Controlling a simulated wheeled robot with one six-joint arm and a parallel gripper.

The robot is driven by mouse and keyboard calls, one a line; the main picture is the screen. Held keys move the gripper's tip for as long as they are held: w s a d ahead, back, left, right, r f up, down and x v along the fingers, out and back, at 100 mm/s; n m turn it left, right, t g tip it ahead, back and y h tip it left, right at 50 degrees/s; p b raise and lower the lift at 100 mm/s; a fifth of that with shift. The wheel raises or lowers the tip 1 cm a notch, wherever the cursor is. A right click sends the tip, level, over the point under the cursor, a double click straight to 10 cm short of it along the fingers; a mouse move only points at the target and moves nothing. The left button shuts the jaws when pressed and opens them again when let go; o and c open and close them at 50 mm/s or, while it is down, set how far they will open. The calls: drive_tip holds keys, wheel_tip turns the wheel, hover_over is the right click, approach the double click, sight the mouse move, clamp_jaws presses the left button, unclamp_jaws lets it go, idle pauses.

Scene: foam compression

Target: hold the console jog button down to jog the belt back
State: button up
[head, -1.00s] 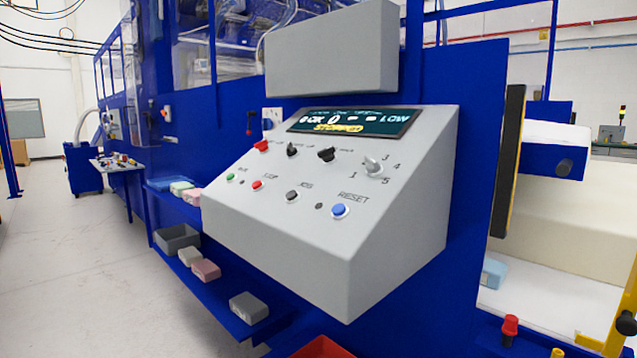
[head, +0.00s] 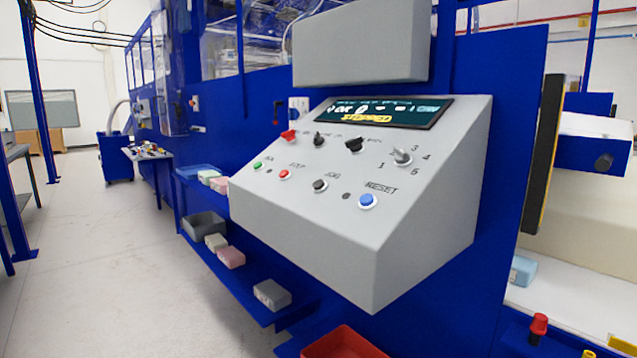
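The grey console (head: 385,225) with a sloped face is mounted on the blue machine in the middle of the head view. The dark jog button (head: 320,186) sits on its lower row, under a label that reads JOG. A green button (head: 257,165) and a red stop button (head: 284,174) are to its left, and the blue reset button (head: 367,201) is to its right. The display (head: 388,111) shows yellow text that looks like STOPPED. Nothing touches the jog button. My gripper is not in the picture.
Blue shelves left of the console hold a grey bin (head: 204,227) and several foam blocks, one grey (head: 271,294). A red bin (head: 343,343) is below the console. A white belt surface (head: 575,300) with a light blue block (head: 523,270) is at right. The floor at left is clear.

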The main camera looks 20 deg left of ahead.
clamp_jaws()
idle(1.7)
